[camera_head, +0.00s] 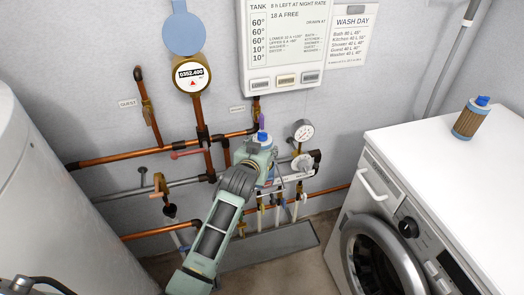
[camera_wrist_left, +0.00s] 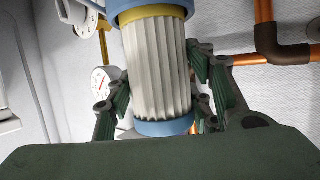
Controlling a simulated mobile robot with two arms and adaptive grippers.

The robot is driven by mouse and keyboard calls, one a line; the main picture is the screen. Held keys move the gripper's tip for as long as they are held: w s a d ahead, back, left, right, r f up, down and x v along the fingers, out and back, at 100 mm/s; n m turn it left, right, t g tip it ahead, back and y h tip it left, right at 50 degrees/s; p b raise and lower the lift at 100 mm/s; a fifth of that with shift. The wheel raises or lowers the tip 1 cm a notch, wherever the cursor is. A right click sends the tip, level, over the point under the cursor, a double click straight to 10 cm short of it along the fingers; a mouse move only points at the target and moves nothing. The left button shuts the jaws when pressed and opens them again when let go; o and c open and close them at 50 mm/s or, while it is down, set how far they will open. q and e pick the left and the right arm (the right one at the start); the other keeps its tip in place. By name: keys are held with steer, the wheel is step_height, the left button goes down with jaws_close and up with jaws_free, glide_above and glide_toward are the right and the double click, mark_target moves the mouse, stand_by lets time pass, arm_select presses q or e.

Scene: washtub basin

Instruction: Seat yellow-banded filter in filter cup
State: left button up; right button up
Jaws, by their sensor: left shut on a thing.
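The yellow-banded filter (camera_wrist_left: 157,70) is white and pleated, with a blue end at the bottom and a yellow band near the top in the left wrist view. A wider blue part sits above the band, cut off by the frame edge. My left gripper (camera_head: 268,160) is shut on the filter, its fingers on both sides of the pleats. In the head view, only the filter's blue top (camera_head: 263,138) shows clearly above the gripper, in front of the wall pipes. I cannot make out the filter cup; the arm hides part of this area. My right gripper is not in view.
Copper pipes (camera_head: 125,153), a gauge (camera_head: 302,130) and valves crowd the wall around my gripper. A white tank (camera_head: 45,200) stands at left, a grey trough (camera_head: 265,247) below.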

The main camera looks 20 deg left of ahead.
arm_select(q)
steer(key=shift+f, duration=0.55)
steer(key=o, duration=1.5)
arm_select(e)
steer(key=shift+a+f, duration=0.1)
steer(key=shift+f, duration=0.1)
arm_select(q)
steer(key=shift+r, duration=0.5)
steer(key=p+v, duration=0.1)
steer(key=v, duration=1.1)
steer(key=shift+r, duration=0.1)
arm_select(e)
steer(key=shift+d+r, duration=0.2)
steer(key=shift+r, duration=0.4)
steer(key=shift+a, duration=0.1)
